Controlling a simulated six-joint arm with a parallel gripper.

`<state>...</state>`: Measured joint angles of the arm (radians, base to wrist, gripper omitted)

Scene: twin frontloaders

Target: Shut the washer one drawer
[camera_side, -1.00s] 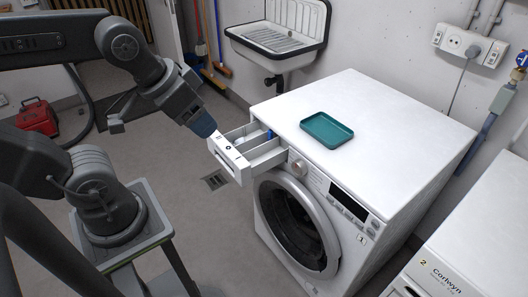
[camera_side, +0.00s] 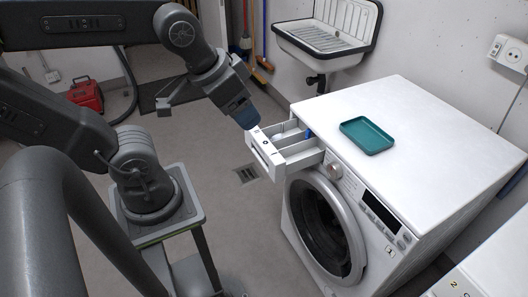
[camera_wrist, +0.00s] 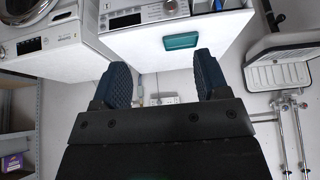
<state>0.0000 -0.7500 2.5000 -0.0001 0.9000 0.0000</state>
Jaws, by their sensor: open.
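Washer one (camera_side: 345,195) is the white front-loader marked 1, with its round door shut. Its detergent drawer (camera_side: 264,154) is pulled out at the upper left of the front, its compartments showing, with a blue piece inside. In the side view my gripper (camera_side: 246,121) is just above and beside the outer front end of the drawer, close to it; I cannot tell whether they touch. In the wrist view my gripper's two dark blue fingers are spread apart with nothing between them. The drawer is mostly outside that view.
A teal tray (camera_side: 367,136) lies on top of washer one; it also shows in the wrist view (camera_wrist: 180,41). A second washer (camera_side: 480,275), marked 2, stands at the lower right. A sink (camera_side: 325,40) hangs on the wall behind. The floor before the drawer is clear.

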